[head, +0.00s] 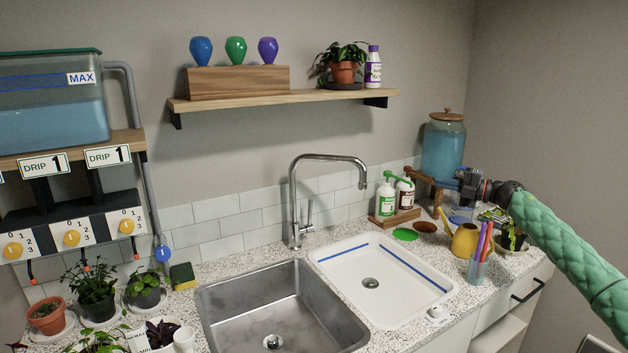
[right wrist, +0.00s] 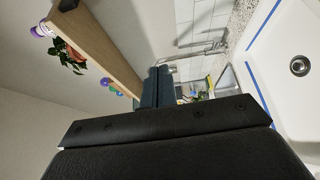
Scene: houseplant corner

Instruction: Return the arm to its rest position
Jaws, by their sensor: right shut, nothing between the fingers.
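My right arm (head: 570,240), in a green quilted sleeve, comes in from the right in the head view. Its gripper (head: 436,182) is held above the back right of the counter, in front of the blue water dispenser (head: 443,148). In the right wrist view the two dark fingers (right wrist: 157,88) are together with nothing between them. My left gripper is not in view.
A white tray (head: 340,262) and steel sink (head: 225,300) lie left. A shelf (head: 240,101) hangs above; the tap (head: 293,200) stands tall.

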